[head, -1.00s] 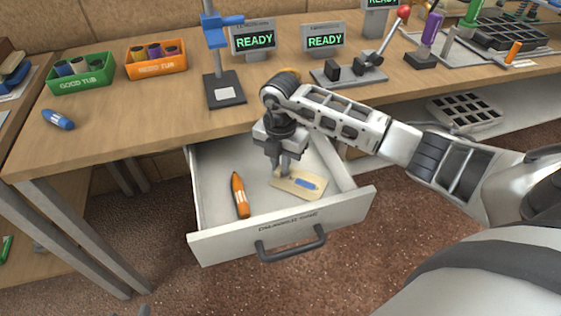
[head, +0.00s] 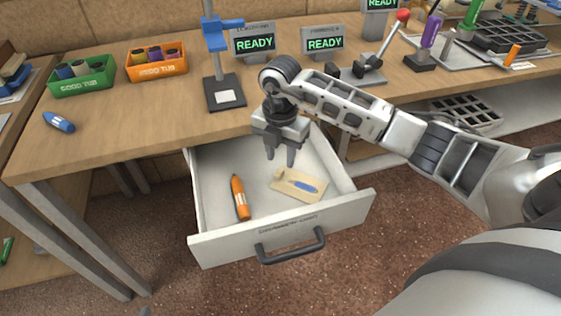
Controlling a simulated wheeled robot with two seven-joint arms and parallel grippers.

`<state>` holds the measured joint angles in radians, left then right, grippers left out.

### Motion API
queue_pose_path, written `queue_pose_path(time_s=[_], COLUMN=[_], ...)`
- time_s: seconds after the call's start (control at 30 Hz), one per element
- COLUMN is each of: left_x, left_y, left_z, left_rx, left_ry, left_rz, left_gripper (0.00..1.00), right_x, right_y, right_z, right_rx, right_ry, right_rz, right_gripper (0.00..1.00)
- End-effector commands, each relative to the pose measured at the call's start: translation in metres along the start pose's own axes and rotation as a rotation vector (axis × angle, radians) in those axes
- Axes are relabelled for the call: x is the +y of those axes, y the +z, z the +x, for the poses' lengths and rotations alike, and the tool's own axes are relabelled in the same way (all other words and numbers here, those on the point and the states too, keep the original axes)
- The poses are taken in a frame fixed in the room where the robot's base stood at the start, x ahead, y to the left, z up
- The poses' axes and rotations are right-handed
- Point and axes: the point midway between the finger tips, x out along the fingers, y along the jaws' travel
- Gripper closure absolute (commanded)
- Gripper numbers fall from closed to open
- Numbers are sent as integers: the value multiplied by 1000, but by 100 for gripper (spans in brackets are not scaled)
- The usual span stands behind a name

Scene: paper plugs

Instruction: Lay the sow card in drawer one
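A tan card (head: 312,196) with a blue mark and a small pale piece on it lies flat in the open drawer (head: 213,246), on the right side of its floor. I cannot read any word on the card. My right gripper (head: 281,163) hangs above the drawer, just up and left of the card. Its fingers point down, are apart and hold nothing. An orange marker-like thing (head: 240,198) lies in the drawer, left of the card. My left gripper is not in view.
On the bench (head: 150,116) are a green tub (head: 82,86), an orange tub (head: 157,68), a blue plug (head: 58,122), a blue-and-grey stand (head: 225,92) and a lever device (head: 360,72). The drawer's left floor is mostly clear.

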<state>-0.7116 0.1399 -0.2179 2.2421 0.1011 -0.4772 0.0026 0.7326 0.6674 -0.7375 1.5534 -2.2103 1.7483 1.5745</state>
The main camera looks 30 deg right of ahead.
Motion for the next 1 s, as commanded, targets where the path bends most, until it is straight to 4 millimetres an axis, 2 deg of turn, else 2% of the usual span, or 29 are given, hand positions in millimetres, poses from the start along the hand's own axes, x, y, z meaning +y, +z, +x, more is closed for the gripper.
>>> queue_pose_path(time_s=[0.03, 0.2, 0.4, 0.57, 1.0], left_x=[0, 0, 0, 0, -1], left_y=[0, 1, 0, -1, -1], left_z=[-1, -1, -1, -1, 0], left_rx=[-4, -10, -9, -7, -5], left_ry=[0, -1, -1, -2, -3], left_rz=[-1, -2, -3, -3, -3], left_gripper=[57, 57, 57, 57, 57], right_x=[1, 1, 0, 0, 0], right_y=[1, 1, 0, 0, 0], right_z=[-14, -50, -76, -82, -82], right_rx=[-4, -2, -2, 0, 0], right_ry=[5, 4, 2, 0, 0], right_rz=[-1, 0, 0, 0, 0], right_gripper=[65, 65, 65, 65, 65])
